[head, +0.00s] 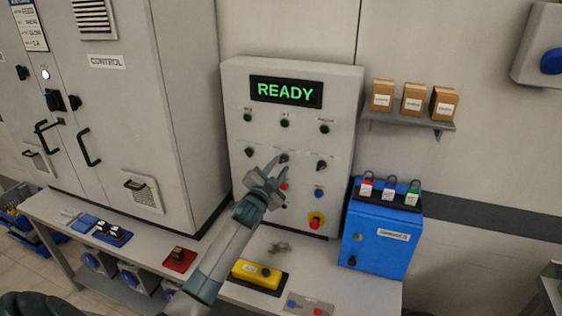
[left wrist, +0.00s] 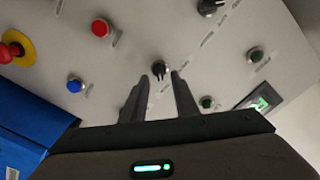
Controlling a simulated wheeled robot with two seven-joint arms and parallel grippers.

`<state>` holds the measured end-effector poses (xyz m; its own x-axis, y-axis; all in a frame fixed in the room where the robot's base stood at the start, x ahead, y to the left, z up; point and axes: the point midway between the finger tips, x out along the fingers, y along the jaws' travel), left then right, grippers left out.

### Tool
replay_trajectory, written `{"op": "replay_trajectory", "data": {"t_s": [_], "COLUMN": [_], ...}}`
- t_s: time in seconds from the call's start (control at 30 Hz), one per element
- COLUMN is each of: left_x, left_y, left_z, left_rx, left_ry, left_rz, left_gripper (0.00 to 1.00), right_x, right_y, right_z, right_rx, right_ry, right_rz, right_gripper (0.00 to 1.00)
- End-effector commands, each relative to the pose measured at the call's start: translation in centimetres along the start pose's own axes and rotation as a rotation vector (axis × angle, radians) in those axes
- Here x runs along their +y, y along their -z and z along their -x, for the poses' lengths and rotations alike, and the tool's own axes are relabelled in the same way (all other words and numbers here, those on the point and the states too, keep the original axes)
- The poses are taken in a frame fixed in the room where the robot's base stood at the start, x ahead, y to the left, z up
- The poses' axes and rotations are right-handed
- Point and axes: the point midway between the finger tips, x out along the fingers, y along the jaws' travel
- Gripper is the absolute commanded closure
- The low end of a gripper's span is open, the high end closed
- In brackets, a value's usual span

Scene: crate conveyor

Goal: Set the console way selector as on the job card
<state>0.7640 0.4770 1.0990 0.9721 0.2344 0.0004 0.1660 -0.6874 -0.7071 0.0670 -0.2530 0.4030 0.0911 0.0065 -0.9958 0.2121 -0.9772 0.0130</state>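The grey console (head: 343,95) stands at the back of the bench with a green READY display (head: 286,91). It carries a row of three black selector knobs: left (head: 249,152), middle (head: 284,157) and right (head: 321,165). Their labels are too small to read. My left gripper (head: 278,166) is at the middle knob. In the left wrist view the middle knob (left wrist: 160,68) shows just beyond and between the fingertips (left wrist: 160,77), which are apart. I cannot tell whether they touch it. A card (head: 29,25) hangs on the cabinet, its lines unreadable. My right gripper is out of view.
Below the knobs are a red button (head: 284,186), a blue button (head: 319,193) and a red-and-yellow emergency stop (head: 316,220). A blue lockout box (head: 378,245) stands right of the console. A yellow pendant (head: 257,271) lies in front. The control cabinet (head: 115,100) stands left.

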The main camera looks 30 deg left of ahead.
Motion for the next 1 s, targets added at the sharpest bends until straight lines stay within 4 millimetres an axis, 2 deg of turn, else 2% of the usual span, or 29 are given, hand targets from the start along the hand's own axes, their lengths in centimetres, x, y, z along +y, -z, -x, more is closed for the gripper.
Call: {"op": "replay_trajectory", "data": {"t_s": [0.23,0.63,0.67,0.77,1.0], "left_x": [0.0,0.1,0.1,0.1,0.1], "left_y": [0.1,0.0,0.0,0.0,0.0], "left_z": [-2.1,-2.5,-2.5,-2.5,-2.5], "left_rx": [0.0,0.0,0.0,0.0,0.0], "left_ry": [0.0,-0.001,-0.001,-0.001,-0.001], "left_rz": [0.0,0.0,0.0,0.0,0.002], "left_gripper": [0.73,0.73,0.75,0.99,1.0], "right_x": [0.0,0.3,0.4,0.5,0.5], "right_y": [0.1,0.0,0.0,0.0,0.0], "right_z": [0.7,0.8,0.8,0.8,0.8], "right_rx": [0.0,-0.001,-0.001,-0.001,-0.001], "right_ry": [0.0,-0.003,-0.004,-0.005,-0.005], "right_rz": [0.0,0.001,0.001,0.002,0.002], "right_gripper": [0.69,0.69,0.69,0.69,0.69]}}
